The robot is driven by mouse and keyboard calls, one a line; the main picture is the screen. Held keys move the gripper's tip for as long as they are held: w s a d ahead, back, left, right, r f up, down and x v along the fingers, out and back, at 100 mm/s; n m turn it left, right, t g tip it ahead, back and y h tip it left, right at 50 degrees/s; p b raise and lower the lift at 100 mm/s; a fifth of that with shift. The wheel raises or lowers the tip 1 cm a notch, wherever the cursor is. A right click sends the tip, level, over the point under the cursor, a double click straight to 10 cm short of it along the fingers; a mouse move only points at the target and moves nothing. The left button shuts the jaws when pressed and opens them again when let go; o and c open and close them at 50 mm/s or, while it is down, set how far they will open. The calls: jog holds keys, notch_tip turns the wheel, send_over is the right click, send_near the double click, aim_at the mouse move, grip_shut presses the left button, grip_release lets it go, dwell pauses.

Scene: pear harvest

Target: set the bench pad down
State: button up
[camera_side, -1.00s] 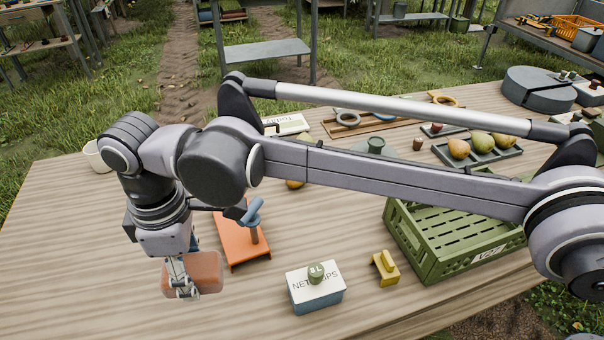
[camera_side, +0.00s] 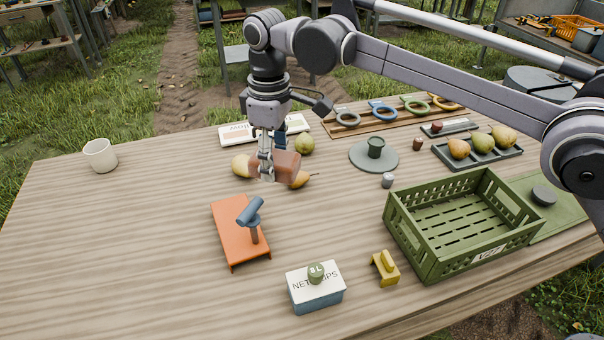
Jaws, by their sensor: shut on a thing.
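My gripper (camera_side: 266,170) is shut on the bench pad (camera_side: 287,165), a reddish-brown block with rounded edges. It holds the pad towards the back middle of the wooden table, among several pears. A yellow pear (camera_side: 241,165) shows to the left of the fingers, and another pear (camera_side: 301,180) shows partly hidden at the pad's lower right. A green pear (camera_side: 305,143) sits just behind the pad. I cannot tell how far the pad is above the table or whether it touches a pear.
An orange stand (camera_side: 234,238) with a blue-handled tool is in front, with a net clips box (camera_side: 316,290) and yellow block (camera_side: 385,269) nearer. A green crate (camera_side: 402,236) is right. A printed board (camera_side: 236,134) lies behind. The table's left side is clear except a mug (camera_side: 100,155).

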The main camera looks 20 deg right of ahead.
jog(key=w+d+m, duration=0.3)
jog(key=d, duration=0.9)
jog(key=w+d+m, duration=0.2)
jog(key=w+d, duration=0.1)
jog(key=d, duration=0.8)
jog(key=w+d+m, duration=0.3)
jog(key=d, duration=0.9)
jog(key=s+d+m, duration=0.3)
jog(key=d, duration=0.9)
notch_tip(320, 180, down, 17)
jog(key=shift+w+r, duration=0.1)
jog(key=shift+r, duration=0.1)
jog(key=shift+f, duration=2.35)
jog(key=shift+f, duration=0.1)
jog(key=o, duration=0.9)
jog(key=shift+o, duration=0.2)
